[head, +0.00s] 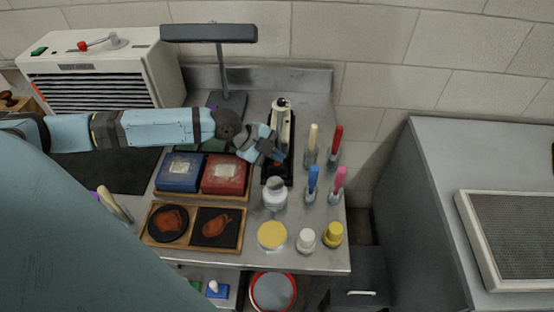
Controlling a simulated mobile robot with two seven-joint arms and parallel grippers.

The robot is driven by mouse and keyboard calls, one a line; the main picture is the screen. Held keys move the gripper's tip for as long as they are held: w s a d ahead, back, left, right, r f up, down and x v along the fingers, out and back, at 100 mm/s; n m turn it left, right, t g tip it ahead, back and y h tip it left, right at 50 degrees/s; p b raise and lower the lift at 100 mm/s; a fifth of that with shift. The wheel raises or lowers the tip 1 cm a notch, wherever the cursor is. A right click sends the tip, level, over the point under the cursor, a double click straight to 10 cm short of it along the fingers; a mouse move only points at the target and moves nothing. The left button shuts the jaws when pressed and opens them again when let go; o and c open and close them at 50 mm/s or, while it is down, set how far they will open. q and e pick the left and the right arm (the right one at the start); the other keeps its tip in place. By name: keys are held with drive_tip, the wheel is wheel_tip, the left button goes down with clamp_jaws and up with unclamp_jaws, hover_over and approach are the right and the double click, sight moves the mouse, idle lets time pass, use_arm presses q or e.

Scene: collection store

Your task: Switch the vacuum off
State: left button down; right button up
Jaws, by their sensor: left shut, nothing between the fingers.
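A slim white and black upright device (283,122) stands in a black tray (266,178) towards the back of the metal bench; it looks like the vacuum. Its lower part is hidden behind my left gripper, and I cannot make out its switch. My left gripper (277,157) is shut and empty, with its fingertips close beside the device. I cannot tell whether they touch it. My right gripper is not in view.
A grilled white unit (150,68) with a red-knobbed lever stands back left. A dark lamp (210,33) is behind my arm. Blue (180,172) and red (224,175) boxes, a white bottle (274,194), jars and several coloured-handled tools crowd the bench.

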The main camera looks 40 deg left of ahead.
sight(276, 164)
use_arm(q)
drive_tip(key=shift+r, duration=0.1)
wheel_tip(276, 164, up, 6)
drive_tip(key=p, duration=0.5)
idle(0.4)
